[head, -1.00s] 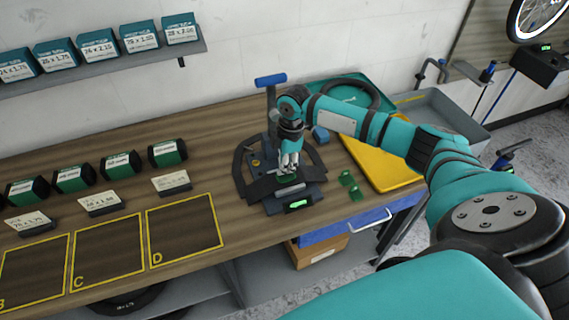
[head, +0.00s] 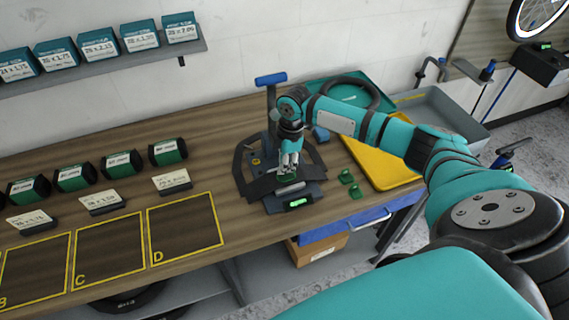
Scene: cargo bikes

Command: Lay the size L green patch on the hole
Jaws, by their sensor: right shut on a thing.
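My right gripper (head: 289,166) points down over the middle of the press stand, shut on a small green patch (head: 289,178), most of which the fingers hide. The patch is just above or touching the black tube (head: 262,187) laid across the stand; I cannot tell which. The hole is not visible under the gripper. Two other green patches (head: 346,177) (head: 354,191) lie on the table to the right of the stand; their size marks are too small to read. My left gripper is not in view.
The stand has a blue-topped post (head: 270,79) and a green-lit display (head: 299,202). A yellow tray (head: 385,172) and a teal tray (head: 322,91) lie to the right and behind. Green-and-black rolls (head: 168,152) and yellow-outlined squares (head: 185,230) fill the left.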

